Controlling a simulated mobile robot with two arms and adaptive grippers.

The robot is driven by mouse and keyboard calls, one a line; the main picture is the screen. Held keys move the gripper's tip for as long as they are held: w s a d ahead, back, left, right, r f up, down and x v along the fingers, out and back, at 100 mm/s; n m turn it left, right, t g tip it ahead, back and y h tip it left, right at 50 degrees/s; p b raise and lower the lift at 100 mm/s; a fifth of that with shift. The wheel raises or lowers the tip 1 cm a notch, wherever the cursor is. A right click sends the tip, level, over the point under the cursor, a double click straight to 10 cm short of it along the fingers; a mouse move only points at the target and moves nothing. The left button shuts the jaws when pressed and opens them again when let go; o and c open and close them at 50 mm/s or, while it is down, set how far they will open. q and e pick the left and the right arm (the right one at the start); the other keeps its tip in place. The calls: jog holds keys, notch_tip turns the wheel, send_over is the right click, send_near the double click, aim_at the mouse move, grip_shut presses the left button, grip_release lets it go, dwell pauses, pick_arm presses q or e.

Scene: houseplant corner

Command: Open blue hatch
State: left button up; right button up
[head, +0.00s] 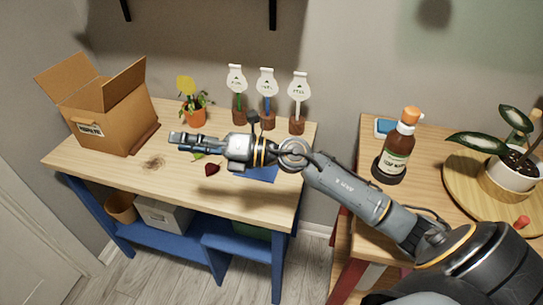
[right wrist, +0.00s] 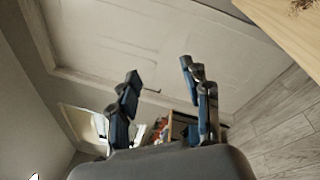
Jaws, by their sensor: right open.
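No blue hatch can be clearly made out in either view. A flat blue piece (head: 262,172) lies on the left table (head: 110,168), partly hidden by my right arm; I cannot tell what it is. My right gripper (head: 176,140) reaches in from the right above that table, pointing left and empty. In the right wrist view its two fingers (right wrist: 159,75) stand apart with nothing between them, facing a pale panelled surface. My left gripper is not in view.
An open cardboard box (head: 113,112), a yellow-flowered potted plant (head: 194,112) and three plant markers (head: 267,90) stand along the table's back. The right table holds an orange-capped bottle (head: 397,150), a blue-and-white item (head: 384,127) and a large potted plant (head: 508,178).

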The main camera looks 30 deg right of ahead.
jog(key=w+d+f+n+g+h, duration=0.2)
jog(key=d+f+n+g+h, duration=0.5)
jog(key=d, duration=0.5)
jog(key=s+d+f+m+h, duration=0.15)
jog(key=d+h, duration=0.45)
jog(key=d, duration=0.8)
jog(key=shift+m+g, duration=0.4)
jog(key=shift+m, duration=0.05)
jog(key=x, duration=0.4)
jog(key=p+x, duration=0.1)
jog(key=x, duration=0.9)
jog(key=shift+d+p, duration=0.3)
jog(key=shift+d, duration=0.1)
grip_shut()
